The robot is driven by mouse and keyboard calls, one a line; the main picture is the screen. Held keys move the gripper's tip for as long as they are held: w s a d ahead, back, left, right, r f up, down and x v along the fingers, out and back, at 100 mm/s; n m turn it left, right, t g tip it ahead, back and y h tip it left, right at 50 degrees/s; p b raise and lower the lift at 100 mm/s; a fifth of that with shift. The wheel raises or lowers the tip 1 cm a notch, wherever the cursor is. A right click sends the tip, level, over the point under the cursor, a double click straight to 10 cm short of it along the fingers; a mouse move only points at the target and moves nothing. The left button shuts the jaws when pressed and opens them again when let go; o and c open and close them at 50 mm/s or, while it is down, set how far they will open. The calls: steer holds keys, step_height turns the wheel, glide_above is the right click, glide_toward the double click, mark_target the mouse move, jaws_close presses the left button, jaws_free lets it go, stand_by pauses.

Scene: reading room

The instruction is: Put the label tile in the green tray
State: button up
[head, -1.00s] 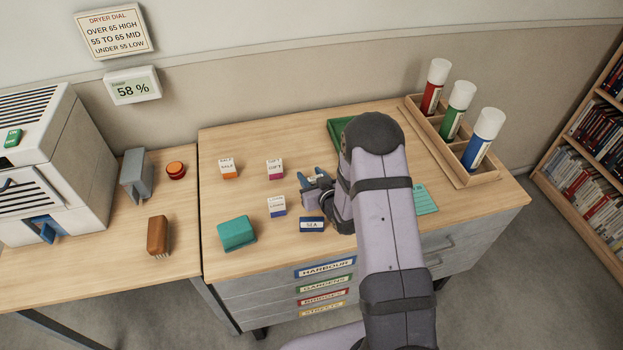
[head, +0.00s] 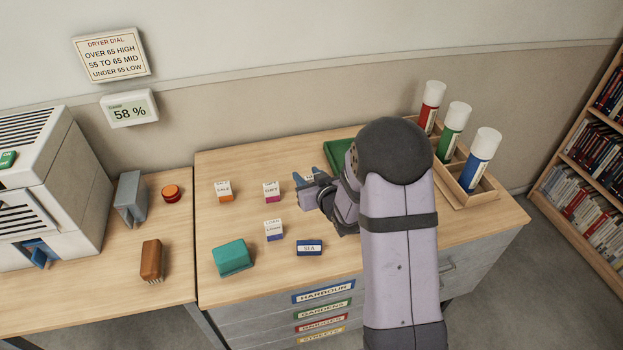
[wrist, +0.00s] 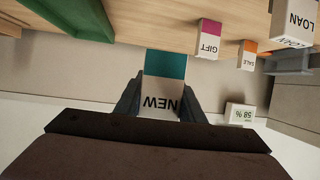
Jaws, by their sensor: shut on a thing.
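My gripper (wrist: 160,98) is shut on a white label tile (wrist: 162,97) with a teal end and the word NEW, upside down in the wrist view. In the head view my gripper (head: 308,182) is beside the GIFT tile, and the held tile is small between the fingers. The green tray (head: 341,151) is at the back of the desk, partly hidden by my arm.
Other tiles stand on the desk: SALE (head: 224,191), GIFT (head: 271,192) and LOAN (head: 273,230). A blue SEA block (head: 309,247) and a teal block (head: 233,258) lie nearer the front. A wooden rack (head: 484,194) with capped tubes is at right.

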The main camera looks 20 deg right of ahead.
steer(key=shift+d+f, duration=0.2)
steer(key=shift+d, duration=0.05)
steer(key=w+d+r+m+h+b, duration=0.1)
steer(key=w+d+r+m+h, duration=0.1)
steer(key=d, duration=0.6)
steer(key=w+d+r+m+h+b, duration=0.1)
steer(key=w+d+r+m+h, duration=0.2)
steer(key=d, duration=0.5)
steer(key=shift+w+r+m+g+h, duration=0.25)
steer(key=shift+w+m+g+h, duration=0.15)
steer(key=shift+w+h, duration=0.5)
steer(key=shift+f+p, duration=0.75)
steer(key=shift+f, duration=4.15)
steer(key=shift+f, duration=0.15)
steer(key=shift+f+b, duration=0.35)
steer(key=shift+b, duration=0.1)
